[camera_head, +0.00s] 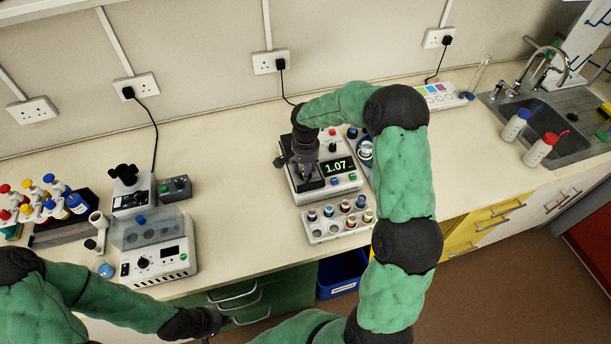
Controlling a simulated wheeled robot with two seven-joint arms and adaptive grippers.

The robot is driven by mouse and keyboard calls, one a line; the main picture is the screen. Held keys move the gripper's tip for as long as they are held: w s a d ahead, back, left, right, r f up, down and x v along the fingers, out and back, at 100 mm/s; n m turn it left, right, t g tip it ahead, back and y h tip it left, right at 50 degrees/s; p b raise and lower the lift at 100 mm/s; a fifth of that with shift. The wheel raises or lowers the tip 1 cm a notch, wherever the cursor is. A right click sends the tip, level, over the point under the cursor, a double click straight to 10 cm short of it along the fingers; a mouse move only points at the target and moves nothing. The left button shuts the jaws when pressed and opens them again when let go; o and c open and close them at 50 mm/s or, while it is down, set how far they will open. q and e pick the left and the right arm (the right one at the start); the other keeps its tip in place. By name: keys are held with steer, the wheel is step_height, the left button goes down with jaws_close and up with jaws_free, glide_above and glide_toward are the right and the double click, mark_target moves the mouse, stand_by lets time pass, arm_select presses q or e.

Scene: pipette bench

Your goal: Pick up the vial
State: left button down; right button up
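Several small vials (345,206) with coloured caps stand in a white rack (320,239) in front of a balance; some of its holes look empty. The balance (342,184) has a lit display reading 1.07. My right gripper (306,172) points down over the balance's dark pan, behind and left of the rack. Its fingers are dark and small, and any vial between or under them is hidden. My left gripper (212,321) is low at the front edge of the bench, away from the vials. Its fingers blend into the dark, so its opening cannot be read.
A device with a clear lid (158,259) and a vortex-like mixer (132,190) stand at left, beside a rack of colour-capped tubes (45,200). Wash bottles (541,149) stand by the sink (560,120). Bench between the lidded device and the balance is clear. A blue bin (341,275) sits below.

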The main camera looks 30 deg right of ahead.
steer(key=c, duration=1)
jaws_close()
steer(key=shift+r, duration=0.1)
